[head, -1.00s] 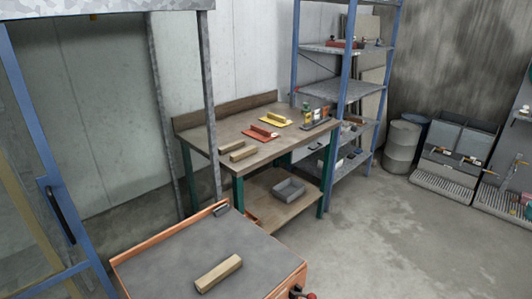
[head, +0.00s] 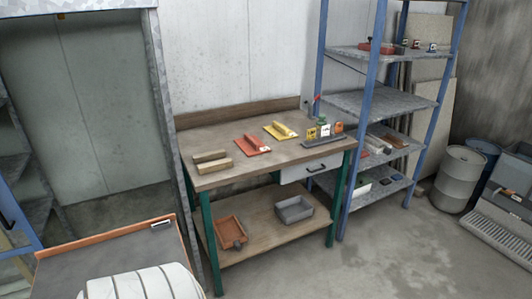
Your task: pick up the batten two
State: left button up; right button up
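Two short wooden battens lie side by side on the left end of the workbench top (head: 235,148). One batten (head: 209,156) is farther back and the other batten (head: 213,165) is nearer the front edge. I cannot tell which of them is batten two. Neither of my grippers is in view, and nothing touches the two battens. The orange-edged cart (head: 90,266) shows at the bottom left, and a white ribbed shape covers part of its grey top. No batten is visible on the part of the cart top that shows.
A red float (head: 252,145), a yellow float (head: 281,130) and small containers (head: 325,131) stand right of the battens. A metal post stands left of the bench. Floor at right front is clear.

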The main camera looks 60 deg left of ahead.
aim_at(217, 165)
jog(key=i+u, duration=0.35)
jog(key=i, duration=0.25)
jog(key=i+l+u, duration=0.35)
jog(key=i, duration=0.25)
jog(key=i+j+u, duration=0.15)
jog(key=u, duration=0.3)
jog(key=i+u, duration=0.5)
jog(key=u, duration=0.35)
jog(key=i+u, duration=0.25)
jog(key=u, duration=0.15)
